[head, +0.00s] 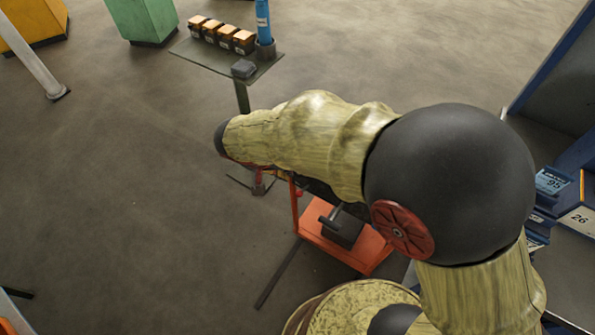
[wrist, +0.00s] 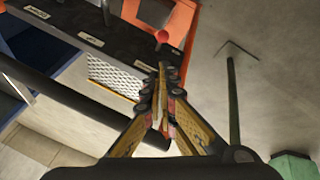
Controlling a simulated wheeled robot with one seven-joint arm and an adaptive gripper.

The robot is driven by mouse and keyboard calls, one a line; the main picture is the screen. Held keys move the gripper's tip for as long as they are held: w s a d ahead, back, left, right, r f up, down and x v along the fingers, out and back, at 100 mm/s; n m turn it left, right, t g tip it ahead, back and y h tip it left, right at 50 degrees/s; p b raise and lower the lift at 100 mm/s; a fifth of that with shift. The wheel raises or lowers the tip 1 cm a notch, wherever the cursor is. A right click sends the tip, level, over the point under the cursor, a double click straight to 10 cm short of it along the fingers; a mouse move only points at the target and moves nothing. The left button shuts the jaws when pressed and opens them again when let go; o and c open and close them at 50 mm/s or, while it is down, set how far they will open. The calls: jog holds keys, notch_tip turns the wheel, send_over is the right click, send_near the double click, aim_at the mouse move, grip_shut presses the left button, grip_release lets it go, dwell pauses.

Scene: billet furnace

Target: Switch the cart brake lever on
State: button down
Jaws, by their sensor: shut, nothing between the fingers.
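The orange cart (head: 345,248) stands on the floor below my arm in the head view. A red ball knob (wrist: 162,36), which looks like the end of the brake lever, shows against an orange panel (wrist: 181,22) in the wrist view. The knob also shows in the head view (head: 299,193), beside my forearm. My gripper (wrist: 162,70) is shut and empty, its fingertips just below the knob in the wrist picture. I cannot tell whether they touch it. Most of the lever's shaft is hidden, and its position is unclear. In the head view my arm hides most of the gripper.
A small stand (head: 215,58) holds several orange-topped blocks and a blue cylinder (head: 264,22). A dark labelled bar (wrist: 75,35) and white mesh (wrist: 112,76) lie left of my fingers in the wrist view. Blue shelving (head: 560,75) stands right. Open floor lies left.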

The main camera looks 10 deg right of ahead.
jog(key=shift+w, duration=0.1)
jog(key=shift+m, duration=0.3)
jog(key=b, duration=0.3)
send_over(303, 189)
jog(key=a, duration=0.2)
notch_tip(303, 189, down, 9)
jog(key=shift+w+d, duration=0.2)
jog(key=shift+w, duration=0.15)
